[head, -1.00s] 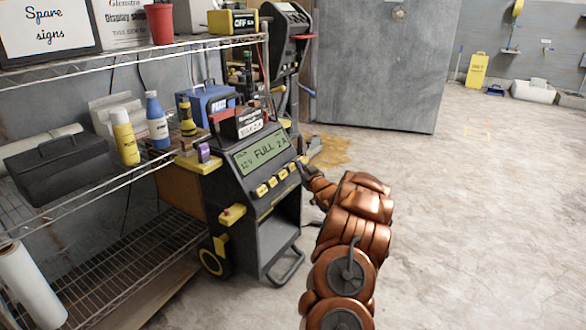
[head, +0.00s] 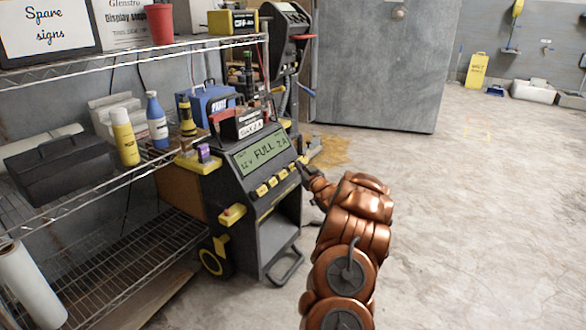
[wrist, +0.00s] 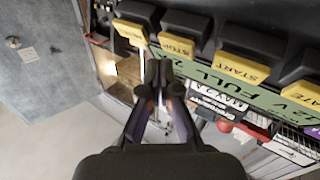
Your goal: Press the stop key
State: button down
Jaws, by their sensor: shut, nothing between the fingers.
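The stop key (wrist: 177,45), a black key with a yellow STOP label, is in the wrist view at the top centre. It is one of a row of keys below the green display (head: 262,152) of a dark charger cart, which reads FULL and 2A. My gripper (wrist: 164,72) is shut and empty, with its fingertips just below the STOP label in the wrist view. I cannot tell whether they touch the key. In the head view my gripper (head: 301,165) is at the right end of the key row.
The start key (wrist: 242,68) is to the right of the stop key in the wrist view, and another key (wrist: 130,33) is to its left. A wire shelf (head: 110,185) with bottles and a toolbox stands left of the cart. Open floor (head: 470,220) lies to the right.

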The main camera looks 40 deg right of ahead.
jog(key=shift+w+p, duration=0.2)
jog(key=shift+p, duration=0.1)
jog(key=shift+w+a+f, duration=0.1)
jog(key=shift+f, duration=0.1)
jog(key=shift+w+a+f, duration=0.15)
jog(key=shift+w+f, duration=0.1)
jog(key=shift+w, duration=0.15)
dwell(0.8)
jog(key=shift+s+r+p, duration=0.1)
jog(key=shift+p, duration=0.25)
jog(key=shift+s+d+r+p, duration=0.25)
jog(key=shift+s+r+p, duration=0.15)
jog(key=shift+s+p, duration=0.2)
jog(key=s+r+p, duration=0.1)
jog(key=s+p, duration=0.1)
jog(key=s+d+r+p, duration=0.1)
jog(key=s, duration=0.1)
jog(key=shift+d+r, duration=0.1)
jog(key=shift+r, duration=0.2)
